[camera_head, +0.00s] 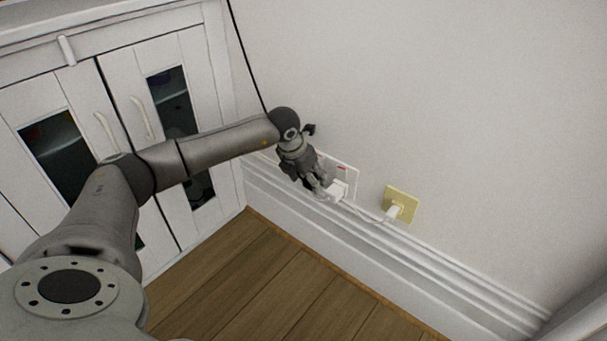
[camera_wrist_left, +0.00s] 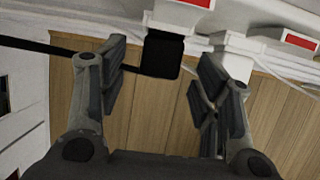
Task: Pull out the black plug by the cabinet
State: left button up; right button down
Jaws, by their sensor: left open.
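The black plug (camera_wrist_left: 162,54) sits in the white wall socket with a red switch (camera_wrist_left: 196,3) in the left wrist view. Its black cord (camera_wrist_left: 42,47) runs off to the left there and hangs down the wall in the head view (camera_head: 241,50). My left gripper (camera_wrist_left: 163,75) is open, with one finger on each side of the plug; I cannot tell whether either touches it. In the head view my left gripper (camera_head: 315,188) is at the wall socket panel (camera_head: 346,172) and hides the black plug. My right gripper is not in view.
A white plug (camera_head: 338,190) sits beside my gripper, close to its right finger in the wrist view (camera_wrist_left: 235,52). A white cable links it to another plug in a yellow socket (camera_head: 402,198). The white cabinet (camera_head: 92,82) stands left; the wood floor (camera_head: 265,285) is clear.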

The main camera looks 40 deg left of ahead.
pick_arm(q)
jog(key=shift+b+x, duration=0.3)
jog(key=shift+x, duration=0.65)
jog(key=c, duration=1.1)
jog(key=shift+s+a+r+p, duration=0.15)
jog(key=shift+s+p, duration=0.85)
jog(key=shift+s, duration=1.25)
